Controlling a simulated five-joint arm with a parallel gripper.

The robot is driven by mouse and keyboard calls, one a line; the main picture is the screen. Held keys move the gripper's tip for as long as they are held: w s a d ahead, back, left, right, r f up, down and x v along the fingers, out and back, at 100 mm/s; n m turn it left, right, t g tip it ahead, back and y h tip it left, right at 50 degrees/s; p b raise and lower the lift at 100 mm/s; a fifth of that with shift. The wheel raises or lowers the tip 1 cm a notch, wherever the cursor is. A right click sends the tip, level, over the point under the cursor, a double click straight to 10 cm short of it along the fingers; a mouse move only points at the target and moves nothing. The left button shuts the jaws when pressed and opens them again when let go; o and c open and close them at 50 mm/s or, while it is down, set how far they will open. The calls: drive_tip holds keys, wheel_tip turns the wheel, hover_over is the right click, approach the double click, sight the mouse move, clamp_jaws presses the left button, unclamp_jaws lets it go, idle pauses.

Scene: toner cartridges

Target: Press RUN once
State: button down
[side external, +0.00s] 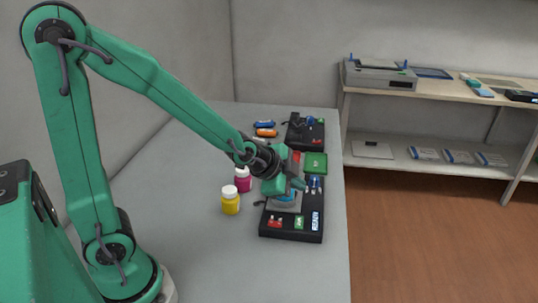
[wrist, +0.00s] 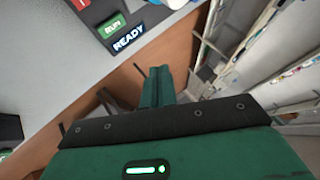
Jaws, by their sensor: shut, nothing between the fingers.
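A black console (side external: 270,234) stands near the right edge of the grey table. Its front strip carries a red control (side external: 275,221), the green RUN button (side external: 299,222) and a lit READY sign (side external: 316,221). My gripper (side external: 302,184) is over the back part of the console, apart from the RUN button. In the wrist view my gripper (wrist: 160,75) is shut and empty. The RUN button (wrist: 112,27) and READY sign (wrist: 128,38) lie up and left of the fingertips there. My gripper partly hides a grey and blue part on the console.
A yellow bottle (side external: 230,203) and a magenta bottle (side external: 243,181) stand left of the console. A green block (side external: 316,163) and another black device (side external: 305,132) are behind it. A shelf (side external: 430,161) stands to the right. The table's front left is clear.

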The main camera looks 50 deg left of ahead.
sight(296, 223)
drive_tip(key=shift+w+f, duration=0.1)
drive_tip(key=shift+f, duration=0.1)
idle(0.4)
drive_tip(key=shift+f, duration=4.3)
drive_tip(key=shift+d+f, duration=0.1)
drive_tip(key=shift+f, duration=0.05)
drive_tip(key=shift+f, duration=0.25)
